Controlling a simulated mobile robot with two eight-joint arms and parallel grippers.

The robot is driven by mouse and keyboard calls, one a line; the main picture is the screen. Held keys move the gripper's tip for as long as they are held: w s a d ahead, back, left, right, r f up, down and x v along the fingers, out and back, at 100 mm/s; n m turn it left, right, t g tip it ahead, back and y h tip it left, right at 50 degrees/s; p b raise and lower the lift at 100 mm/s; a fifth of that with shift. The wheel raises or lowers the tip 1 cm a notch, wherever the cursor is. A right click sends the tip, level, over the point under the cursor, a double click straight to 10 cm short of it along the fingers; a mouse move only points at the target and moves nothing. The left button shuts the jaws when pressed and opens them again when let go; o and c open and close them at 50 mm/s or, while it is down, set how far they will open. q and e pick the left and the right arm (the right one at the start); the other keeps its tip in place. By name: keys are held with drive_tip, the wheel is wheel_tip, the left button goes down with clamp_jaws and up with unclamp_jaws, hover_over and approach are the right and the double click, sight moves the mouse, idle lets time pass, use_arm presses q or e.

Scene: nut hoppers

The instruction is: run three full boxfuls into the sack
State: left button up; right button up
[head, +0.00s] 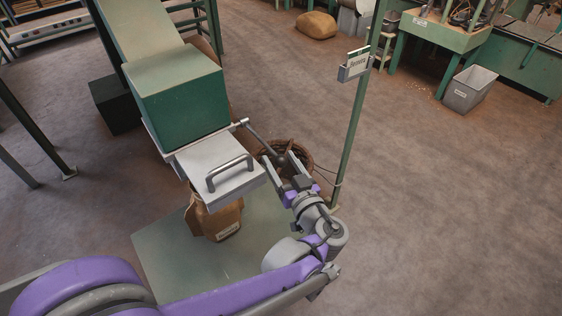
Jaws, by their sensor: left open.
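The green hopper box (178,95) stands at upper left with a sloping chute (145,30) above it. A pale metal slide plate (205,160) with a grey bar handle sticks out from under it. A brown sack (218,218) hangs or stands below the plate, its mouth hidden. A thin dark lever (257,136) runs from the plate's back corner towards my left gripper (286,168). My left gripper is open, its fingers on either side of the lever's end; contact is unclear. The box's inside does not show. My right gripper is not in view.
A green floor plate (180,252) lies under the sack. A wicker basket (296,150) stands behind my left gripper, close to a green post (356,120) with a small sign. A grey bin (470,90) and green benches stand at upper right. The right floor is clear.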

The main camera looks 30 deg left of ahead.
use_arm(q)
drive_tip(key=shift+w+a, duration=0.1)
drive_tip(key=shift+a, duration=0.05)
clamp_jaws()
idle(0.4)
idle(1.0)
